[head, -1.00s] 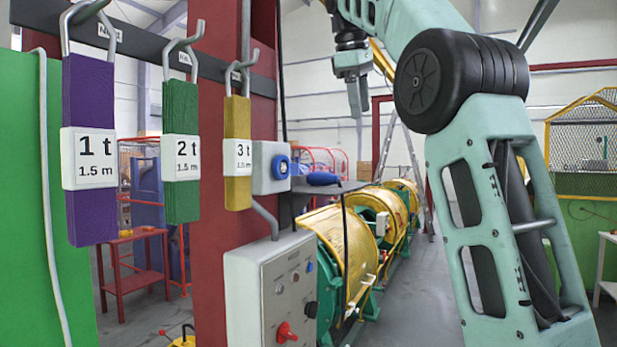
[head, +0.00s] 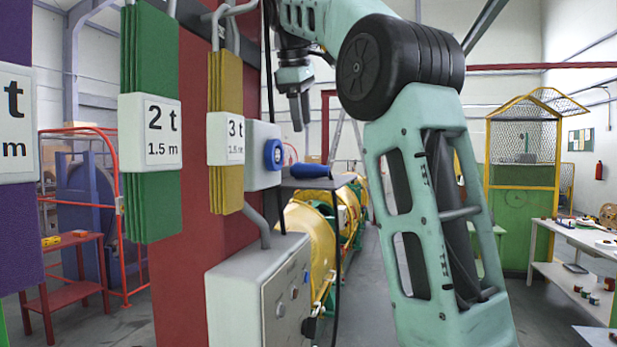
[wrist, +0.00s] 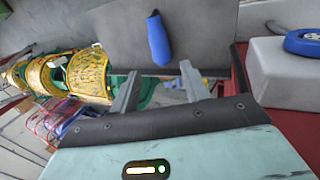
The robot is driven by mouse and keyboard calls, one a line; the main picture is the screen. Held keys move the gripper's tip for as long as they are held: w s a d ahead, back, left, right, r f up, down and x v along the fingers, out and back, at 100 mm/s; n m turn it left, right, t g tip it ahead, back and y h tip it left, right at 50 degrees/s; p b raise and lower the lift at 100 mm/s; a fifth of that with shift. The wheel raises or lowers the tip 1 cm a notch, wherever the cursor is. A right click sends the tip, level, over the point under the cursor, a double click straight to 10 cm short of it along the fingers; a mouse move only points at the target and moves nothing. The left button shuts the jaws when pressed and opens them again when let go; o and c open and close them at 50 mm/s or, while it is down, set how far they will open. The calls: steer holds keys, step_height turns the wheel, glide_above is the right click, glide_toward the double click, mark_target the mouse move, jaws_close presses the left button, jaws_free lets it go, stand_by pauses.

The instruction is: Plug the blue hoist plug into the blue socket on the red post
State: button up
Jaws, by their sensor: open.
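The blue hoist plug (head: 310,171) lies on a dark grey shelf (head: 340,182) beside the red post (head: 185,250). The blue socket (head: 273,154) sits on a pale grey box fixed to the post, just left of the plug. My gripper (head: 301,112) hangs above the shelf, pointing down, in the head view. In the wrist view my gripper (wrist: 158,82) is open and empty, and the plug (wrist: 158,40) shows beyond the fingertips, apart from them. The socket (wrist: 305,42) is at the right edge there, partly cut off.
Purple, green (head: 150,120) and yellow (head: 226,130) slings hang in front of the post at left. A grey control box (head: 260,290) stands below the socket. A black cable hangs by the shelf. Yellow strander guards (head: 312,240) lie behind. A workbench (head: 570,240) is at right.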

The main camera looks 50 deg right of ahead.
glide_above(308, 164)
steer(key=a, duration=0.2)
steer(key=f, duration=0.5)
steer(key=shift+s+f, duration=0.25)
steer(key=shift+s, duration=0.1)
steer(key=shift+p+x, duration=1.05)
steer(key=shift+x, duration=1.7)
steer(key=shift+d+r, duration=0.1)
steer(key=c, duration=0.8)
